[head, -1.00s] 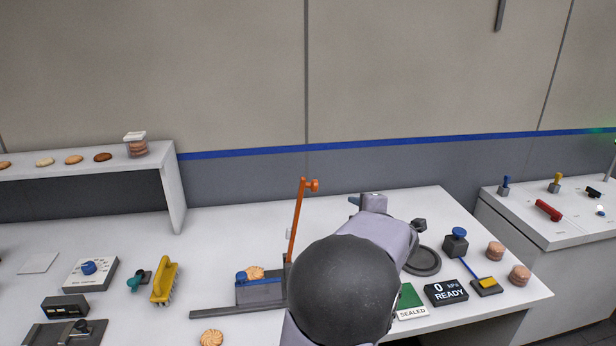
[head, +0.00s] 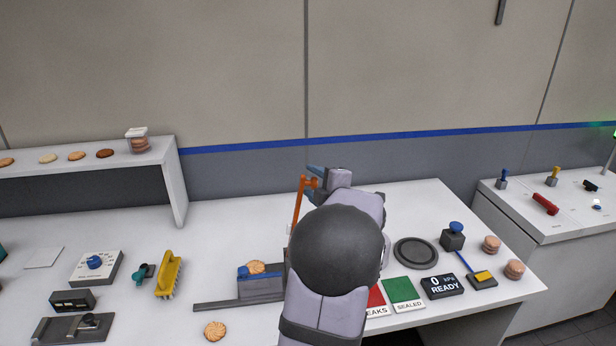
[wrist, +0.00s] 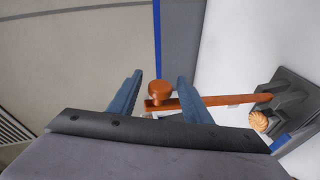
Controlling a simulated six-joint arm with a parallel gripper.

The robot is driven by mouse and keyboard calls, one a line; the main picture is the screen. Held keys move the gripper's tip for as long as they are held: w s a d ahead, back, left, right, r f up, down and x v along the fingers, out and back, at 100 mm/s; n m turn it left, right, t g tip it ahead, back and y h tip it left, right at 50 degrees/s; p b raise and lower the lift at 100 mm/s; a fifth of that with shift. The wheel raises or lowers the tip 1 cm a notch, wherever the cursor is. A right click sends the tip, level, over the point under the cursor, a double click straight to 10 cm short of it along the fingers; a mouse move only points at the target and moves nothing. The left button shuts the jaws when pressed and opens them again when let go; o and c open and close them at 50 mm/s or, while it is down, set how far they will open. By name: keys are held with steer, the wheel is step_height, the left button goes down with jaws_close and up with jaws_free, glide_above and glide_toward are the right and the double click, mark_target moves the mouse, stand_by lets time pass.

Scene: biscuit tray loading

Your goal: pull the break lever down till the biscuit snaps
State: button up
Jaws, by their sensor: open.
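The orange break lever (head: 299,205) stands nearly upright on the break fixture (head: 262,288) in the head view. Its round knob (wrist: 159,91) lies between the fingers of my open gripper (wrist: 158,92) in the wrist view, with no clear contact. In the head view my gripper (head: 314,176) is at the lever's top, partly behind the knob. A round biscuit (head: 257,267) sits on the fixture beside a blue part and looks whole; it also shows in the wrist view (wrist: 258,121). My arm hides the fixture's right side.
A loose biscuit (head: 214,330) lies in front of the fixture. A yellow brush-like tool (head: 169,275) and a dial box (head: 96,266) stand to the left.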

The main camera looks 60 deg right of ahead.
steer(key=shift+p+x, duration=0.45)
steer(key=shift+x, duration=1.15)
jaws_close()
